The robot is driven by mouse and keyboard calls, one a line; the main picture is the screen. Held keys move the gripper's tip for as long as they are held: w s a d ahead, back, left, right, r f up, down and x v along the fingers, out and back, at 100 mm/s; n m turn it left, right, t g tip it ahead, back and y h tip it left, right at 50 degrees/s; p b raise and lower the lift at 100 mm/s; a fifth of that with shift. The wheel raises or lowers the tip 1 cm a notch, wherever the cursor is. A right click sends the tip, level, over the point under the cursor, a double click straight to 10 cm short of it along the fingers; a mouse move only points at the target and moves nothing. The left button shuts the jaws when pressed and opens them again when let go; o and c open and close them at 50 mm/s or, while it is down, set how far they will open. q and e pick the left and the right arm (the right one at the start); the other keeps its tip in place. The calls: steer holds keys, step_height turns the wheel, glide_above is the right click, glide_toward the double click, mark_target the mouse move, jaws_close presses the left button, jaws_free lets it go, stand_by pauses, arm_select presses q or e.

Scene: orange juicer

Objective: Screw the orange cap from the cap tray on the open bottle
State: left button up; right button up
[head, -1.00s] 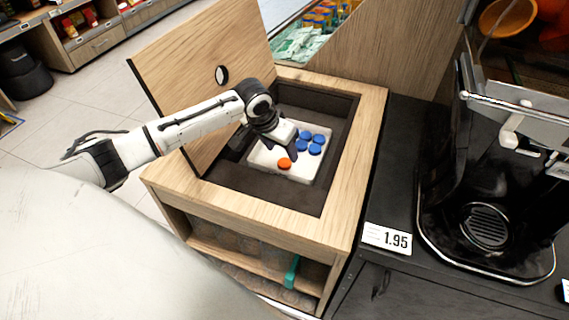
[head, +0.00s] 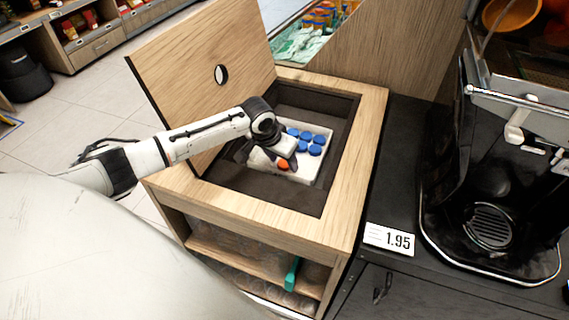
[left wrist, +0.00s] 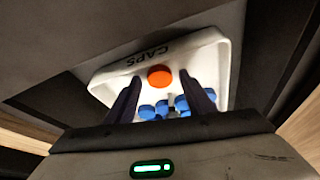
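The white cap tray (head: 316,176) lies in the dark recess of the wooden cabinet. It holds one orange cap (head: 282,164) near its front and several blue caps (head: 315,149) behind it. My left gripper (head: 284,160) is over the tray, right at the orange cap and partly covering it. In the left wrist view its two fingers (left wrist: 161,86) are apart, and the orange cap (left wrist: 160,76) shows between and just beyond the tips. Nothing is held. I cannot make out the open bottle. My right gripper is out of view.
The raised wooden lid (head: 190,75) stands left of the recess, close to my left arm. The wooden rim (head: 345,215) surrounds the recess. A black juicer machine (head: 495,180) stands at right, with a price card (head: 388,239) before it. Clear items lie on the lower shelf.

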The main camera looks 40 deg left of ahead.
mark_target(282, 165)
arm_select(q)
steer(key=c, duration=0.9)
steer(key=shift+o, duration=0.2)
steer(key=shift+r, duration=0.1)
step_height(282, 165, up, 10)
steer(key=p, duration=0.2)
steer(key=s+d+r, duration=1.3)
steer(key=d+r, duration=0.1)
steer(key=d, duration=0.1)
steer(key=shift+s+r, duration=0.2)
